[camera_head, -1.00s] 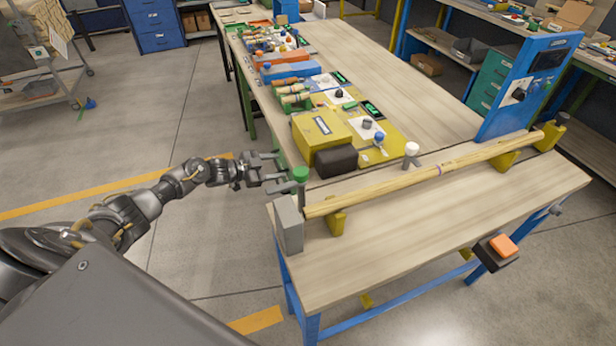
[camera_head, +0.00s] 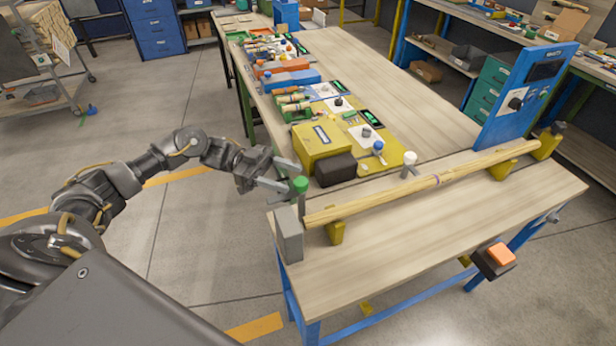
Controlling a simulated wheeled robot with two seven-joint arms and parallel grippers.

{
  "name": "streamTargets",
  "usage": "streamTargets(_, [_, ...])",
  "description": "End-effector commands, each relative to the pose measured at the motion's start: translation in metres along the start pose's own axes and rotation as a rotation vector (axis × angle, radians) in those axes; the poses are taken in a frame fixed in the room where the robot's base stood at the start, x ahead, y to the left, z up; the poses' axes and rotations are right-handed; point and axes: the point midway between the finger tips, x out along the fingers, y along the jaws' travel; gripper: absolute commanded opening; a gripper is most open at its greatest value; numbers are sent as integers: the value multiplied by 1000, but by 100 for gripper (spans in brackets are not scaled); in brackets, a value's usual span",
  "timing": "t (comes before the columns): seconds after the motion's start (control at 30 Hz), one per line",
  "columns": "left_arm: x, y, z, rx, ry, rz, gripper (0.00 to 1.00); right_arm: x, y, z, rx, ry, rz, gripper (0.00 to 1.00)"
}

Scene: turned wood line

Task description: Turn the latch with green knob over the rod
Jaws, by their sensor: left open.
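The green knob (camera_head: 300,184) tops a grey latch post at the near left end of the wooden rod (camera_head: 400,192). The rod lies across the bench on yellow supports. A grey block (camera_head: 289,233) stands at the rod's left end. My left gripper (camera_head: 288,175) is open, with its fingers pointing right at the knob. The fingertips are close beside or around the knob; I cannot tell whether they touch it. A second latch with a white knob (camera_head: 408,159) stands behind the rod near its middle. My right gripper is not in view.
A yellow box (camera_head: 320,143) and a dark block (camera_head: 336,170) sit just behind the rod's left part. A blue panel (camera_head: 525,95) stands at the right. The bench top before the rod is clear.

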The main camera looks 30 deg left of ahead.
Motion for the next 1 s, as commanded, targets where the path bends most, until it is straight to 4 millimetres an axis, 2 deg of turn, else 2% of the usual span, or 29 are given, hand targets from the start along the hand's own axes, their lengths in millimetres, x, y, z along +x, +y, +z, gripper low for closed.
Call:
streamTargets(0.03, [11, 1, -6, -1, 4, 3, 54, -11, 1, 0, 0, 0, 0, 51])
streamTargets(0.3, [51, 0, -3, 1, 3, 0, 54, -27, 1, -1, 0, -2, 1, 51])
streamTargets(0.5, [62, 0, -1, 1, 1, -1, 54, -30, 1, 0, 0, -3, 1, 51])
streamTargets(0.73, [62, 0, 0, 1, 0, -1, 54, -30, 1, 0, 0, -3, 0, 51])
streamTargets(0.77, [62, 0, 0, 1, 0, -1, 52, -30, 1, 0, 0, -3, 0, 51])
streamTargets(1.0, [62, 0, 0, 1, 0, -2, 21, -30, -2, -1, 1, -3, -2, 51])
